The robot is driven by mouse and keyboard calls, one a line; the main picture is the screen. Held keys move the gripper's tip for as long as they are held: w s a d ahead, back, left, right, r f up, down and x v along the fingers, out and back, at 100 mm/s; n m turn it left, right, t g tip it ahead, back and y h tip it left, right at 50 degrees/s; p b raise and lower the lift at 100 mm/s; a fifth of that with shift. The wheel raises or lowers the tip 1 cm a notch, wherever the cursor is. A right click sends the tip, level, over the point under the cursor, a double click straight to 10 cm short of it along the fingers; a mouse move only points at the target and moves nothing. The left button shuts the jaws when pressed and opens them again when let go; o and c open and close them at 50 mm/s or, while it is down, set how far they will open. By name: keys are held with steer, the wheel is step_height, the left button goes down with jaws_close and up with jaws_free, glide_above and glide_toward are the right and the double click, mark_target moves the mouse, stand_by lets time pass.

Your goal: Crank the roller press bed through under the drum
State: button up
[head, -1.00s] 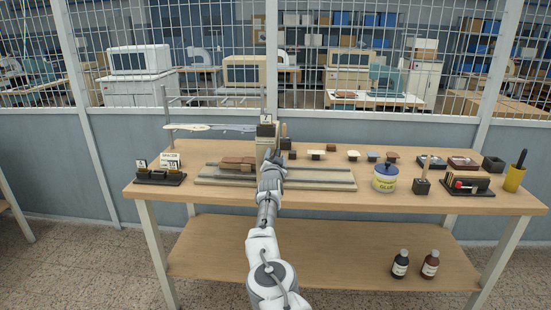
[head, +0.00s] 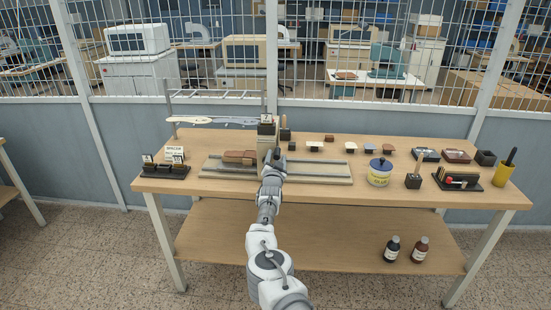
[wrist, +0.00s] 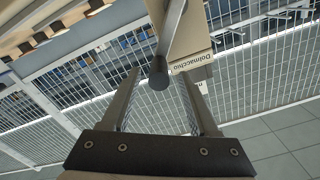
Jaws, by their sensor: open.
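The roller press (head: 267,130) stands on the table, its drum mostly hidden behind my arm. Its long flat bed (head: 325,172) runs left to right beneath, with a brown block (head: 240,157) on it left of the press frame. My gripper (head: 275,160) is in front of the press. In the wrist view the crank handle (wrist: 158,75), a dark round-ended grip on a grey arm, shows between the open fingertips (wrist: 161,82). I cannot tell whether either finger touches it. The cream press side (wrist: 187,30) with a name label is just beyond.
A glue jar (head: 380,174), a row of small stamps (head: 349,147) and a yellow cup (head: 504,173) stand right of the press. A stand with small signs (head: 166,170) is at the left. A wire fence (head: 380,60) rises behind the table.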

steer(key=shift+s+d+r+p, duration=0.15)
steer(key=shift+r+p, duration=0.15)
steer(key=shift+p, duration=0.2)
steer(key=shift+s+f, duration=0.25)
steer(key=shift+s, duration=0.15)
steer(key=shift+s+r+p, duration=0.1)
steer(key=shift+s+p, duration=0.6)
steer(key=shift+p, duration=0.35)
steer(key=shift+s, duration=0.6)
steer(key=shift+s+p, duration=0.4)
steer(key=shift+s, duration=0.35)
